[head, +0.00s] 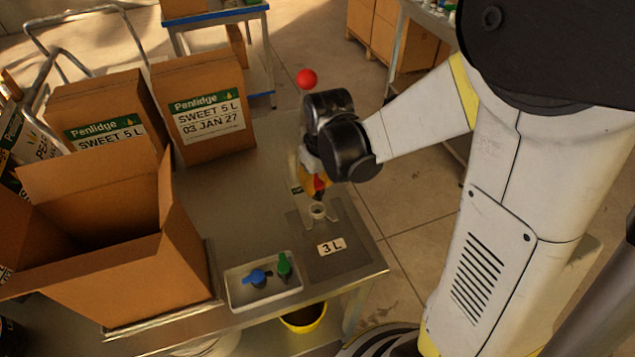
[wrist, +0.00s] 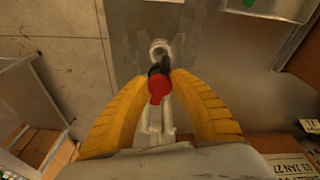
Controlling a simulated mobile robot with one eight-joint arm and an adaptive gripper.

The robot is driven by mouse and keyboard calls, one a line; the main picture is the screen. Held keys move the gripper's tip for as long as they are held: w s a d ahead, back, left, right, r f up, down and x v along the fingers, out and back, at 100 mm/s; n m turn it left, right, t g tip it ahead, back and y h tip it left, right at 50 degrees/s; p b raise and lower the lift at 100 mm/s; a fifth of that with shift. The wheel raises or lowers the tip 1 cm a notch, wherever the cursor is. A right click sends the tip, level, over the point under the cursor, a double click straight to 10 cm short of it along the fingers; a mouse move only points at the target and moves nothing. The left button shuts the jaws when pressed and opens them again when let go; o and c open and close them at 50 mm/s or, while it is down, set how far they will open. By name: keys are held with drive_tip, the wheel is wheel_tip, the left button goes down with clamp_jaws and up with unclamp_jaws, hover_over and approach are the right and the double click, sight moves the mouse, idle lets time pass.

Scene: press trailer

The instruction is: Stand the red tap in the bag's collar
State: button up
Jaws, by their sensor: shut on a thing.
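My gripper (wrist: 160,92) is shut on the red tap (wrist: 158,90), with yellow fingers on either side of it. The tap's dark end (wrist: 158,68) points up the wrist picture at the pale round collar (wrist: 159,48). The red tap also shows in the head view (head: 319,184), partly hidden by my wrist. The collar (head: 317,210) is just below it there, at the far edge of the flat grey bag (head: 309,262) marked 3 L. The tap appears just short of the collar; I cannot tell the height gap.
A white tray (head: 236,296) left of the bag holds a blue tap (head: 257,278) and a green tap (head: 284,266). An open carton (head: 130,275) and upright boxes (head: 203,115) fill the table's left. A yellow-rimmed bucket (head: 305,322) is below the front edge.

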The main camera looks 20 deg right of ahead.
drive_tip(key=shift+f+b, duration=2.25)
drive_tip(key=shift+f, duration=0.65)
drive_tip(key=shift+f, duration=0.2)
drive_tip(key=o, duration=0.9)
drive_tip(key=shift+r, duration=0.1)
